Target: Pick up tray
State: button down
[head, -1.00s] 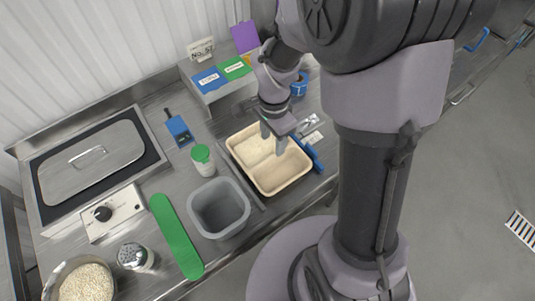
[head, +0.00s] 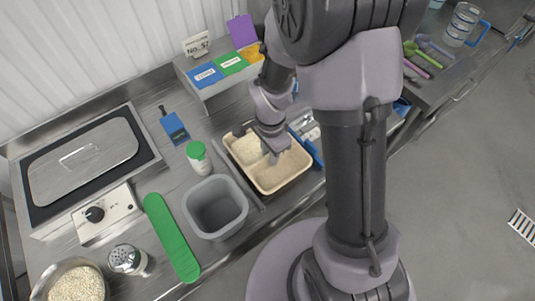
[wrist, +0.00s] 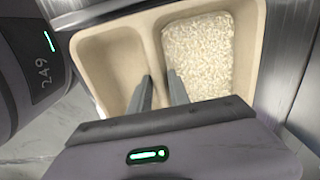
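The tray (head: 283,186) is beige with two compartments and rests on the steel counter. One compartment holds white rice (head: 249,149); the other looks bare, with a tan floor. In the wrist view, the tray (wrist: 92,48) fills the upper middle, with the rice (wrist: 198,52) on the right. My gripper (wrist: 159,76) points down into the tray. Its two fingers stand close together, one on each side of the divider wall, and appear shut on it. The fingers and palm hide the near part of the divider and tray.
A grey tub (head: 216,207) and a green-lidded shaker (head: 200,172) stand left of the tray. A green strip (head: 172,237) lies farther left. A raised shelf with coloured labels (head: 222,72) stands behind.

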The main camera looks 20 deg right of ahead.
notch_tip(320, 180, up, 10)
jog(key=p, duration=0.3)
jog(key=shift+f, duration=0.2)
notch_tip(320, 180, down, 5)
jog(key=b, duration=0.4)
jog(key=shift+b, duration=0.3)
jog(key=shift+r, duration=0.1)
jog(key=shift+w, duration=0.1)
